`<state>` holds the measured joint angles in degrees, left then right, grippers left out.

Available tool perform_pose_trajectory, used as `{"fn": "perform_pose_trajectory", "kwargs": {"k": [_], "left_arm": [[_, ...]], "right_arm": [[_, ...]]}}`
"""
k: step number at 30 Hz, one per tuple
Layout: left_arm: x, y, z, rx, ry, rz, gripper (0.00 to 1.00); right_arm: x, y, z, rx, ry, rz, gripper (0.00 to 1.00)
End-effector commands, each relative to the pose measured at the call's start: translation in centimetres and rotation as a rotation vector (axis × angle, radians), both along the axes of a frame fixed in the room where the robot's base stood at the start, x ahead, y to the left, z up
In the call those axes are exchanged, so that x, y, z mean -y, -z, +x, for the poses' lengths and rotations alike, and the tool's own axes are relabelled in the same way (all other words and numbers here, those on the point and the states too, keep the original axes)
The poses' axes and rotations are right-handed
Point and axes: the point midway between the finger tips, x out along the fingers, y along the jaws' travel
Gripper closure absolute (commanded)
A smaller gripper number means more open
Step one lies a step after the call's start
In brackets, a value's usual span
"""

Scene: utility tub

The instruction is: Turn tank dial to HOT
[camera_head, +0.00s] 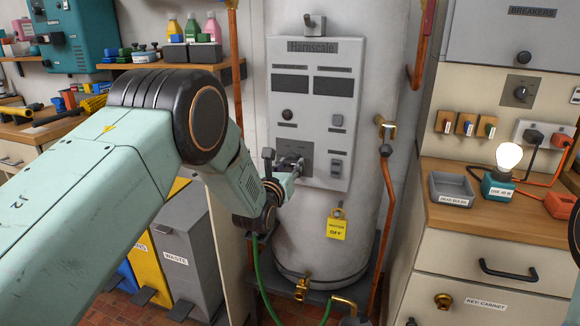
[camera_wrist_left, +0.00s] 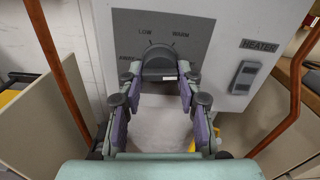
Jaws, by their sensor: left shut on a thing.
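The tank dial (camera_wrist_left: 160,66) is a dark grey knob on the light grey panel (camera_head: 354,107) of the tall white tank (camera_head: 300,232). In the left wrist view the labels LOW and WARM show above the dial and part of another label shows at its left. A HOT label is not visible there. My left gripper (camera_wrist_left: 159,88) is shut on the dial, a finger on each side. In the head view the gripper (camera_head: 288,168) reaches the lower left of the panel and hides most of the dial. My right gripper is not in view.
A HEATER rocker switch (camera_wrist_left: 244,76) sits right of the dial. A yellow tag (camera_head: 338,227) hangs below the panel. Copper pipes (camera_head: 381,225) run beside the tank. A wooden counter (camera_head: 468,215) with a bulb (camera_head: 508,156) stands right, bins (camera_head: 178,245) left.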

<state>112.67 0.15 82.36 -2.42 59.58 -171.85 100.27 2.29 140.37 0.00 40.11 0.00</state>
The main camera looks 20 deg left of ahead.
Motion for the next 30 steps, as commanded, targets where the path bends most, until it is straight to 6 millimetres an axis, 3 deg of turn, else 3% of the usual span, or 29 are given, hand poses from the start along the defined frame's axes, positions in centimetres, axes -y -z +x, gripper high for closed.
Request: {"fn": "perform_pose_trajectory", "kwargs": {"k": [9, 10, 18, 30], "left_arm": [[-0.09, -0.54, 0.17, 0.012, -0.002, -0.001, 0.96], [-0.09, -0.55, 0.17, 0.012, -0.002, -0.001, 0.63], [-0.03, -0.28, 0.09, 0.006, -0.001, -0.001, 0.42], [-0.02, -0.14, -0.54, 0.003, 0.0, 0.0, 0.42]], "right_arm": [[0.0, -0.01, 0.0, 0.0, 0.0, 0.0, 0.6], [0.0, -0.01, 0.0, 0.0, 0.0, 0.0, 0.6], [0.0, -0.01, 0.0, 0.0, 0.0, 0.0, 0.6], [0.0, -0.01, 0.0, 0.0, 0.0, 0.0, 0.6]]}}
